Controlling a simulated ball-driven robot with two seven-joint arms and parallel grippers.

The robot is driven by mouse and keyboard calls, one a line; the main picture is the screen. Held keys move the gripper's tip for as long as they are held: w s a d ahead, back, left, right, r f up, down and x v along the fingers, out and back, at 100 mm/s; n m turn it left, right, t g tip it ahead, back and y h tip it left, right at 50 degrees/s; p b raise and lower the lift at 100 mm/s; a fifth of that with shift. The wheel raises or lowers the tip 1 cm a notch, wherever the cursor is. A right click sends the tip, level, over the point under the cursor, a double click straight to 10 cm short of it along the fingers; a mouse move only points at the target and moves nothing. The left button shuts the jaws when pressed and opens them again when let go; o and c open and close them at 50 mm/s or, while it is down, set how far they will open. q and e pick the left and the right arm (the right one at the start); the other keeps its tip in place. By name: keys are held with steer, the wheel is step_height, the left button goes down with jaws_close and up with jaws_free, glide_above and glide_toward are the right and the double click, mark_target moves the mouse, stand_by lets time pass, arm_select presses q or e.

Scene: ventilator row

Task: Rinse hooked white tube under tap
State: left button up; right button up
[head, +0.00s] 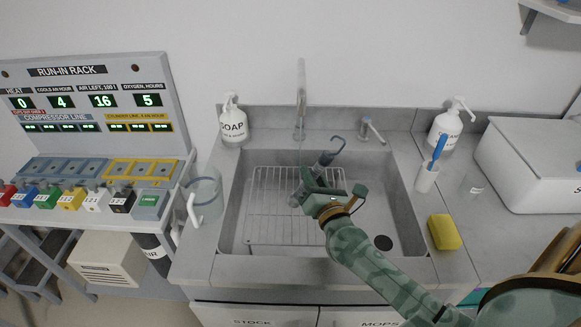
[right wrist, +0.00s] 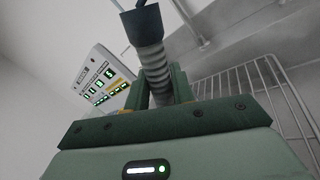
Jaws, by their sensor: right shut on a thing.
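My right gripper (head: 318,190) is shut on a hooked tube (head: 322,162), holding it above the sink basin (head: 229,214). The tube looks grey rather than white, with a dark cuff and a dark hook at its upper end, just right of the tap. In the right wrist view, the tube (right wrist: 152,62) is ribbed and stands up between the fingers, with a dark cuff on top. The tap (head: 301,95) rises at the back of the sink, and its lever (head: 372,130) is to the right. My left gripper is not in view.
A wire rack (head: 262,205) lies in the basin. A soap bottle (head: 233,125) stands back left, a clear jug (head: 207,190) at the left rim. A yellow sponge (head: 444,232), a cup with a blue brush (head: 426,178) and another pump bottle (head: 446,128) are on the right.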

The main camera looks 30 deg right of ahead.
stand_by(0.3)
steer(key=s+a+r+p, duration=0.1)
steer(key=s+r+p, duration=0.2)
steer(key=s+r, duration=0.1)
steer(key=shift+s+p, duration=0.35)
steer(key=shift+s, duration=0.1)
